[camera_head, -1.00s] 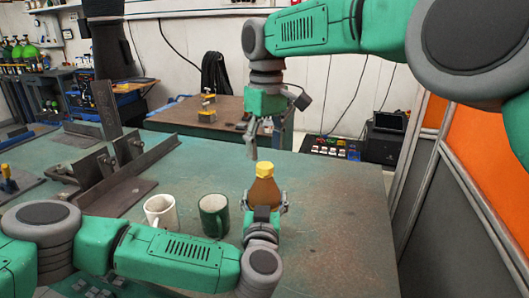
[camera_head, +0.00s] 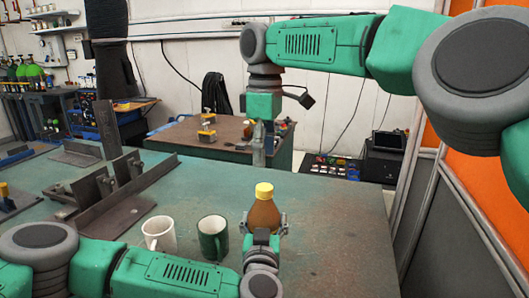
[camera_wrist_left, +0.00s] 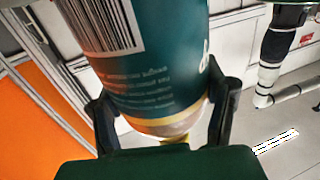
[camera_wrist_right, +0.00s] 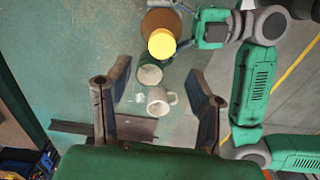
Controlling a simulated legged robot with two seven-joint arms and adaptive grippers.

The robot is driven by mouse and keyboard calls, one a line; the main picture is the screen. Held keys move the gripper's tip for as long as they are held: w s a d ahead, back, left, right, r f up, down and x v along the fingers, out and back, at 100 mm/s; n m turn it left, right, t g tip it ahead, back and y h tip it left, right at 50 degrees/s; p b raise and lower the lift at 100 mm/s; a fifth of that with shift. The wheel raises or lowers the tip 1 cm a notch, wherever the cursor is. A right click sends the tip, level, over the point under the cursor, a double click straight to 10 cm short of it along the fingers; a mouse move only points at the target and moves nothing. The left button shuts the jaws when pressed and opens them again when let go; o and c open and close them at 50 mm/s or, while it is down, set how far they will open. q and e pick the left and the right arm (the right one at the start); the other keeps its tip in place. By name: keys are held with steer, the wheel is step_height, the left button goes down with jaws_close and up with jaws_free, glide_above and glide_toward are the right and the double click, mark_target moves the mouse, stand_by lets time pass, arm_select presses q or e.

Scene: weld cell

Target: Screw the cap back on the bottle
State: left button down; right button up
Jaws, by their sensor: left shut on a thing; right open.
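The brown bottle (camera_head: 264,214) stands upright at the front of the green table, with the yellow cap (camera_head: 264,190) on top of its neck. How tightly the cap sits cannot be told. My left gripper (camera_head: 264,226) is shut around the bottle's body. The left wrist view shows the bottle's teal label (camera_wrist_left: 150,75) between the two fingers (camera_wrist_left: 165,125). My right gripper (camera_head: 259,160) is above the cap, apart from it. In the right wrist view its fingers (camera_wrist_right: 158,100) are open and empty, with the cap (camera_wrist_right: 161,43) beyond them.
A white mug (camera_head: 159,235) and a dark green mug (camera_head: 212,238) stand left of the bottle. A steel angle fixture (camera_head: 125,190) lies farther left. The table right of the bottle is clear. A second table (camera_head: 205,140) stands behind.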

mark_target(264, 186)
steer(key=shift+s+f, duration=0.15)
steer(key=shift+f, duration=3.85)
jaws_close()
steer(key=shift+o, duration=0.8)
jaws_free()
steer(key=shift+r, duration=0.1)
